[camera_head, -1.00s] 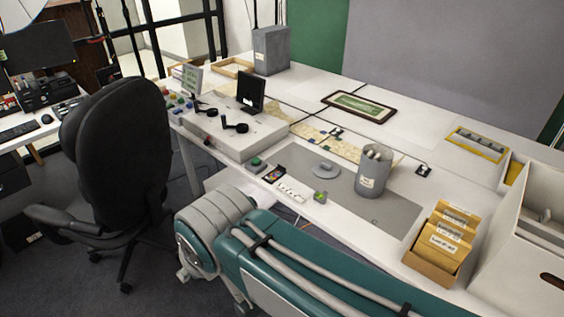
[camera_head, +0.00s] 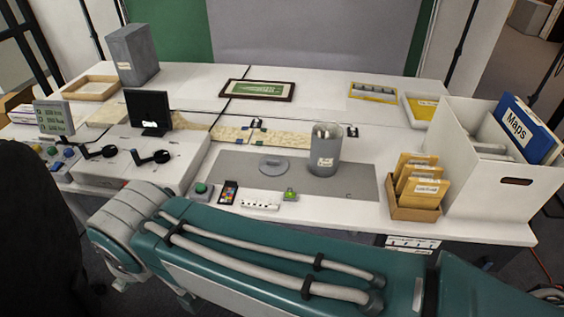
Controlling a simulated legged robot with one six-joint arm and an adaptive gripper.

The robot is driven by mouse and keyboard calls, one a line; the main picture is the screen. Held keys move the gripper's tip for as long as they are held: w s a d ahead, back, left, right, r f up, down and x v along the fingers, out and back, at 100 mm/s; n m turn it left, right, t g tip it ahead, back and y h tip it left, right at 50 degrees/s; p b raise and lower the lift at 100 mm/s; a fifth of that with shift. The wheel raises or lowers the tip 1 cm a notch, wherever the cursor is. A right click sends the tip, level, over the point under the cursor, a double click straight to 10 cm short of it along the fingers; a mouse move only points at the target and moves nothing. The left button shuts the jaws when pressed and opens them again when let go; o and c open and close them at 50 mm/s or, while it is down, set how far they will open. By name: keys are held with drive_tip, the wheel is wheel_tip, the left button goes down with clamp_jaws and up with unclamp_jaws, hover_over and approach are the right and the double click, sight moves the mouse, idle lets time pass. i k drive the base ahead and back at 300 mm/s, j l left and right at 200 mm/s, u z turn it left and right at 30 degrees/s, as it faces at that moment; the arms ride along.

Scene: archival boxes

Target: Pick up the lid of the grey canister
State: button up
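The grey canister (camera_head: 325,150) stands upright on a grey mat (camera_head: 354,185) on the white table. It is open at the top, with light rolled ends showing inside, and has a small label on its front. The round grey lid (camera_head: 273,164) lies flat on the mat to the left of the canister, apart from it, with a raised knob or handle on top. My teal and grey arm crosses the foreground below the table edge. My gripper is not in view.
A green button box (camera_head: 202,190), a colour card (camera_head: 228,192), a white strip (camera_head: 259,202) and a small green device (camera_head: 290,194) lie along the front edge. A box of envelopes (camera_head: 416,206) and a white box (camera_head: 495,186) stand right.

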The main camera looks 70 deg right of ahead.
sight(270, 166)
drive_tip(key=i+z, duration=0.15)
drive_tip(key=z, duration=0.35)
drive_tip(key=i+z, duration=0.15)
drive_tip(key=z, duration=0.35)
drive_tip(key=i+j+z, duration=0.15)
drive_tip(key=z, duration=0.35)
drive_tip(key=i+z, duration=0.25)
drive_tip(key=z, duration=0.2)
drive_tip(key=i+j+z, duration=0.15)
drive_tip(key=z, duration=0.3)
drive_tip(key=i+j+z, duration=0.2)
drive_tip(key=z, duration=0.2)
